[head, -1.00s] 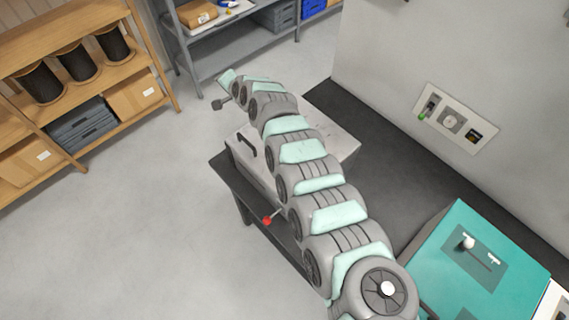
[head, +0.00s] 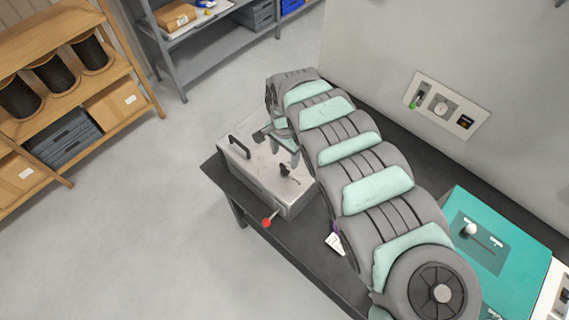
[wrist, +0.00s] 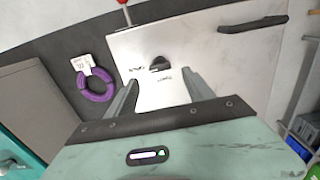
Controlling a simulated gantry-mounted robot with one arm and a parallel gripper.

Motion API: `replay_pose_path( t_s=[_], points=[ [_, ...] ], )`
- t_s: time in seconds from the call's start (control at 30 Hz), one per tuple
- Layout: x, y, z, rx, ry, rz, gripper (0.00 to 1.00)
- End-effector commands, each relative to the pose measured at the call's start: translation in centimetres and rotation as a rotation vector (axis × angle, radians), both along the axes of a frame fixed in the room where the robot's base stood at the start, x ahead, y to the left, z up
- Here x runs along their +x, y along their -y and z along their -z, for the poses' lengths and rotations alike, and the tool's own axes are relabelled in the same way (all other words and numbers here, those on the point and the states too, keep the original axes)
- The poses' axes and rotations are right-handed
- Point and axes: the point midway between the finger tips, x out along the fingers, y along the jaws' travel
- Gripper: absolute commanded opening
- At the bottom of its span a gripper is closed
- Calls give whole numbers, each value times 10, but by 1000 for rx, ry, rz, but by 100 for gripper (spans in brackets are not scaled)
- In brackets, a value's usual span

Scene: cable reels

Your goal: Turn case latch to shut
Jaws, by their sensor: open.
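The case is a light grey metal box (head: 262,188) with a black handle (head: 240,147) on the dark bench; its pale face also fills the middle of the wrist view (wrist: 215,52). The case latch is a small black knob (head: 285,171) on top. In the wrist view the latch (wrist: 159,64) sits just beyond and between the fingertips, apart from them. Small printed marks lie left and below right of it, too small to read. My gripper (head: 281,150) is open and empty above the case, also in the wrist view (wrist: 160,78).
A red-knobbed lever (head: 266,223) sticks out at the case's front side. A purple ring (wrist: 95,86) with a white tag lies beside the case on the bench (head: 290,245). A teal box (head: 510,250) stands to the right. A wall panel (head: 446,105) is behind.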

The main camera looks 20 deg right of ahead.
Motion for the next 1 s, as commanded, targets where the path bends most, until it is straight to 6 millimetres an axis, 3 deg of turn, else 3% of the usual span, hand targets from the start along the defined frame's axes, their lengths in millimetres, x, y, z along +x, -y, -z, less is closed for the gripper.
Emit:
replay_pose_path(
  t_s=[0.2,0.43,0.83,1.0],
  points=[
    [-1,-3,35,5,-3,-1,61],
    [0,-2,56,2,0,-1,61],
    [0,0,62,0,-1,-1,61],
    [0,0,62,0,0,-1,49]
  ],
)
